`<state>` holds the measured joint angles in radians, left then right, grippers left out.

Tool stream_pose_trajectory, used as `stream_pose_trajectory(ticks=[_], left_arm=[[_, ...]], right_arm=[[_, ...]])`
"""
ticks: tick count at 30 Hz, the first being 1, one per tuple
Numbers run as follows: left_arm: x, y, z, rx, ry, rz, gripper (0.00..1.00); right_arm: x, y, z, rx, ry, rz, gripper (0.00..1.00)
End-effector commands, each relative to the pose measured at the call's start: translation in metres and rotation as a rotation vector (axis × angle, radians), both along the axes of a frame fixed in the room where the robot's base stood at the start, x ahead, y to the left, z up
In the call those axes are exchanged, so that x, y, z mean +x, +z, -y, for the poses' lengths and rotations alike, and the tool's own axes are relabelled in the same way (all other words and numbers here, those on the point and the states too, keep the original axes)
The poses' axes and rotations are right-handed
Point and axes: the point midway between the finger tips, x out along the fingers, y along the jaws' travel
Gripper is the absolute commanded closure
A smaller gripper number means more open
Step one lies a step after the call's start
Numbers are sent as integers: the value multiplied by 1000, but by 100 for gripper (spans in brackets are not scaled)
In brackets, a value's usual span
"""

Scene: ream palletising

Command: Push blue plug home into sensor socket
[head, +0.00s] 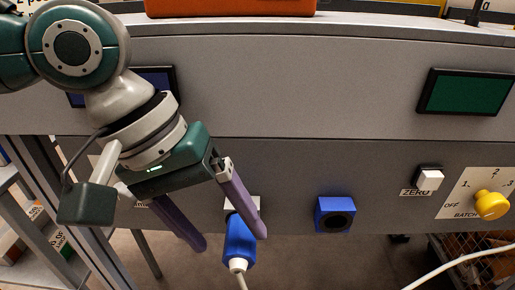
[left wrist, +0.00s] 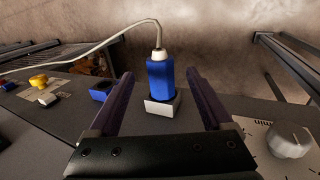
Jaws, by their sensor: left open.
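The blue plug (head: 240,243), with a white cable end, points out from the grey panel's lower face in the head view. A white plate (head: 230,204) is at its panel end. My left gripper (head: 232,240) is open, its purple fingers apart. In the left wrist view the plug (left wrist: 160,76) stands between the fingers with gaps on both sides, and the white plate (left wrist: 160,107) shows at its foot. Whatever the plug sits in is mostly hidden, so I cannot tell how deep it is. My right gripper is not in view.
A blue block with a dark round opening (head: 335,214) is right of the plug. A white ZERO button (head: 430,180) and a yellow knob (head: 491,204) are farther right. A grey dial (left wrist: 288,140) is near the gripper in the wrist view. The white cable (left wrist: 95,48) runs off left there.

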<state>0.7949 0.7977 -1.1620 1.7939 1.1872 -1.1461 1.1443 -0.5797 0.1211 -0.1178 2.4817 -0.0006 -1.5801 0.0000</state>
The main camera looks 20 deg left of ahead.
Motion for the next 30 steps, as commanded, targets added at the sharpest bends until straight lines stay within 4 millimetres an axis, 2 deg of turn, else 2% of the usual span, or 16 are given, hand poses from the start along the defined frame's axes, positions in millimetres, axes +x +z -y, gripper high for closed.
stream_pose_trajectory(ticks=[1, 6, 17, 30], left_arm=[[0, -9, 3, 0, -2, -1, 17], [2, -24, 9, 1, -1, 0, 17], [3, -28, 11, 0, -2, 1, 18], [3, -28, 11, 1, -2, 0, 67]], right_arm=[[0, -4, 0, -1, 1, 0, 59], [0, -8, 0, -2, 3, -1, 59], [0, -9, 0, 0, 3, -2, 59], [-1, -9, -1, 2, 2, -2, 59]])
